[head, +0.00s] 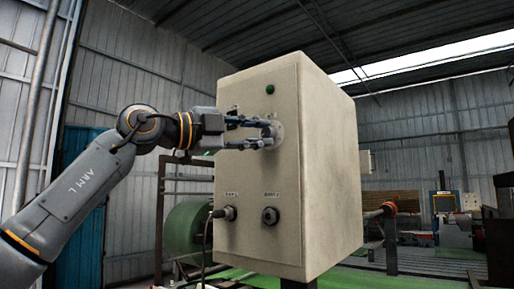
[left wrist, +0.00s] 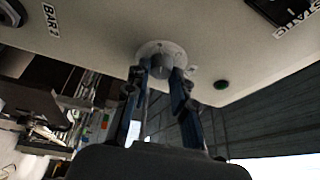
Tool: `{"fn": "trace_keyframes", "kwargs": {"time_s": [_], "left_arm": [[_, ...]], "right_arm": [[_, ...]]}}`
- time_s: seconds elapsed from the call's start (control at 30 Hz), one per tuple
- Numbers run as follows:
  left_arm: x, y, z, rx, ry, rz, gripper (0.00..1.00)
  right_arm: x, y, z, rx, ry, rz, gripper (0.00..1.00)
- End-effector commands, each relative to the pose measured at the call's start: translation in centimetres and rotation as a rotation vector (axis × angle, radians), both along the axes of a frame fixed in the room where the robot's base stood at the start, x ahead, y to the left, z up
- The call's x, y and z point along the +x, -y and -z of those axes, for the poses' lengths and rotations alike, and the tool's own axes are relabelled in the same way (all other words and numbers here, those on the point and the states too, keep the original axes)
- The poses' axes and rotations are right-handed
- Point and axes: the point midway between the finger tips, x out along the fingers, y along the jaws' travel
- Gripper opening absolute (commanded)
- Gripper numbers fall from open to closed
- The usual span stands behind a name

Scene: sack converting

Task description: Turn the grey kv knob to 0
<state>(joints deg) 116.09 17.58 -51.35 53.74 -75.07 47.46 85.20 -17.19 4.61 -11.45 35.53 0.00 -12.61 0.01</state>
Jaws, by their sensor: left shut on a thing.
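The grey kv knob (left wrist: 161,68) sits on a round pale dial plate (left wrist: 158,49) on the front of a beige control box (head: 325,170). In the head view the dial plate (head: 278,130) shows just past my fingertips. My left gripper (head: 268,137) reaches in from the left and is shut on the knob. In the left wrist view its two blue-black fingers (left wrist: 162,75) lie on either side of the knob. The dial marks and the knob's pointer are too small or hidden to read. My right gripper is in neither view.
A green lamp (head: 270,89) is above the dial. A black switch (left wrist: 283,10) beside a STATIC label shows in the left wrist view. A green roll (head: 184,228) stands behind the box.

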Motion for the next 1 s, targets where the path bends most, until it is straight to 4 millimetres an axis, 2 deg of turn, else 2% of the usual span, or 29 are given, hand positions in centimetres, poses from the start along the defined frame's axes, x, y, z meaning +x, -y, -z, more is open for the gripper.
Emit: {"fn": "trace_keyframes", "kwargs": {"time_s": [0.03, 0.3, 0.9, 0.93, 1.0], "left_arm": [[0.0, -0.1, 0.3, -0.028, -0.014, -0.004, 0.00], [0.0, -0.1, 0.1, -0.122, -0.083, -0.002, 0.00], [0.0, -0.1, 0.0, -0.152, -0.108, -0.003, 0.00], [0.0, -0.1, 0.0, -0.152, -0.108, -0.003, 0.27], [0.0, -0.1, 0.1, -0.152, -0.108, -0.003, 0.41]], "right_arm": [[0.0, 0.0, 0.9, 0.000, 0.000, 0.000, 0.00], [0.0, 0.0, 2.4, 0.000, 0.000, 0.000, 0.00], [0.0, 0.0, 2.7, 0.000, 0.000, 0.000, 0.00], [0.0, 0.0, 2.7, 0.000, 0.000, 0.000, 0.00], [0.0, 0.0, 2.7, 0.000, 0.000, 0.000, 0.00]]}}
